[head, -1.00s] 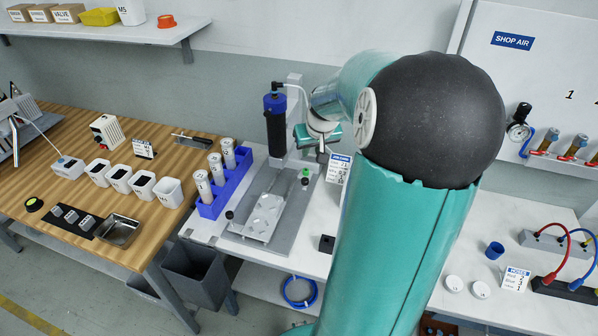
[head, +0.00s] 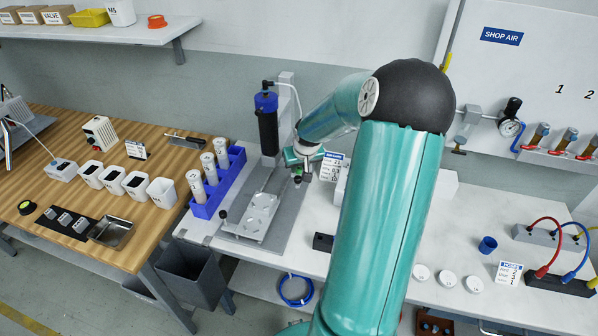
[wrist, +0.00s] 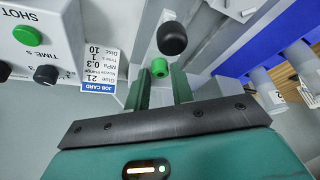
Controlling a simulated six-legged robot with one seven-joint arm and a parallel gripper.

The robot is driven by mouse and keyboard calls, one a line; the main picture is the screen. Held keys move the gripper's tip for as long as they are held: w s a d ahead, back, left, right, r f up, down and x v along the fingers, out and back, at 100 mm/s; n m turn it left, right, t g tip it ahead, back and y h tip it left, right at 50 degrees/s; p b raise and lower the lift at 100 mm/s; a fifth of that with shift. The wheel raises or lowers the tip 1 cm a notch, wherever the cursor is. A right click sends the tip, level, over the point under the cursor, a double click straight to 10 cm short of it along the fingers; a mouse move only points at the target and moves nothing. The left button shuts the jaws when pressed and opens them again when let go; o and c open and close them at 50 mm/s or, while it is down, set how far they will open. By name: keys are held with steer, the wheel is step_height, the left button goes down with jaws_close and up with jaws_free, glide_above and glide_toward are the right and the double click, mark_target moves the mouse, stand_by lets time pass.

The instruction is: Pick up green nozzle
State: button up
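The green nozzle (wrist: 160,68) is a small green piece with a dark hole in its end, in the wrist view between and slightly beyond my fingertips. My gripper (wrist: 160,78) has its two green fingers apart, one on each side of the nozzle. Whether a finger touches it is hard to tell.
A black knob (wrist: 172,38) is just beyond the nozzle. A job card (wrist: 100,65) and a control box with a green button (wrist: 27,34) are left in the wrist view.

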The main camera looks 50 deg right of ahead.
jaws_close()
steer(key=shift+r, duration=0.25)
